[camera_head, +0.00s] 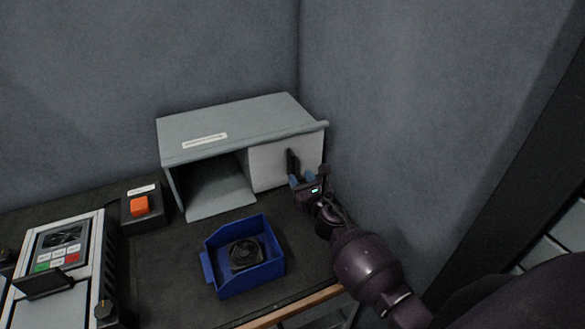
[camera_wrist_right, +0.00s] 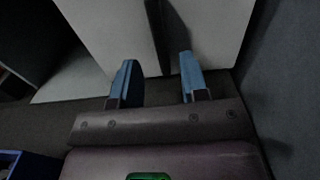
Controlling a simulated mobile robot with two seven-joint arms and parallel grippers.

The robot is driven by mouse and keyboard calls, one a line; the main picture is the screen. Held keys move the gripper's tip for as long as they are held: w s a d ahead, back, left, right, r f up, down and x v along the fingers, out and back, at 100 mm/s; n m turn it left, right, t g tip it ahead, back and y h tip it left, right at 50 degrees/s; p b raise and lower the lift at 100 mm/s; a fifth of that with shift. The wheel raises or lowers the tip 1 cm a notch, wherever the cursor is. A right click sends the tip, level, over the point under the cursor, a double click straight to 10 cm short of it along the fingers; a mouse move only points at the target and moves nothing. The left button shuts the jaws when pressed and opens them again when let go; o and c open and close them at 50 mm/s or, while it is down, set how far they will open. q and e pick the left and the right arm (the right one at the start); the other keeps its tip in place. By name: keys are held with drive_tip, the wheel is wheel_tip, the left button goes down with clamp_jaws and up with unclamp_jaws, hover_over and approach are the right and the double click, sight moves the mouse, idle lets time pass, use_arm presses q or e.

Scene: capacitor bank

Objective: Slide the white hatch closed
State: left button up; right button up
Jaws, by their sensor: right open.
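The white hatch (camera_head: 284,163) covers the right side of the grey cabinet (camera_head: 225,128), and the left side of the cabinet is an open compartment. The hatch has a dark upright handle (camera_head: 291,162). The hatch (camera_wrist_right: 105,30) and its handle (camera_wrist_right: 158,35) also show in the right wrist view. My right gripper (camera_head: 308,178) is at the hatch front, by the lower end of the handle. Its blue fingers (camera_wrist_right: 158,80) are open and apart, with the handle's lower end ahead between them. I cannot tell whether they touch it. My left gripper is not in view.
A blue bin (camera_head: 243,284) with a round black part (camera_head: 245,254) stands in front of the cabinet. An orange button box (camera_head: 140,205) and a keypad device (camera_head: 60,260) are at the left. The grey wall (camera_head: 420,110) is close on the right.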

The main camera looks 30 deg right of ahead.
sight(294, 169)
drive_tip(key=w, duration=0.4)
drive_tip(key=shift+w+d+b, duration=0.1)
drive_tip(key=shift+w+b, duration=0.25)
drive_tip(key=shift+w, duration=0.05)
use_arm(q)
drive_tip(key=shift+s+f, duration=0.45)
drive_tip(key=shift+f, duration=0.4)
use_arm(e)
drive_tip(key=shift+w, duration=0.6)
drive_tip(key=c, duration=0.7)
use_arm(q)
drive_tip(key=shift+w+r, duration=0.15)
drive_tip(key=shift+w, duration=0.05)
use_arm(e)
clamp_jaws()
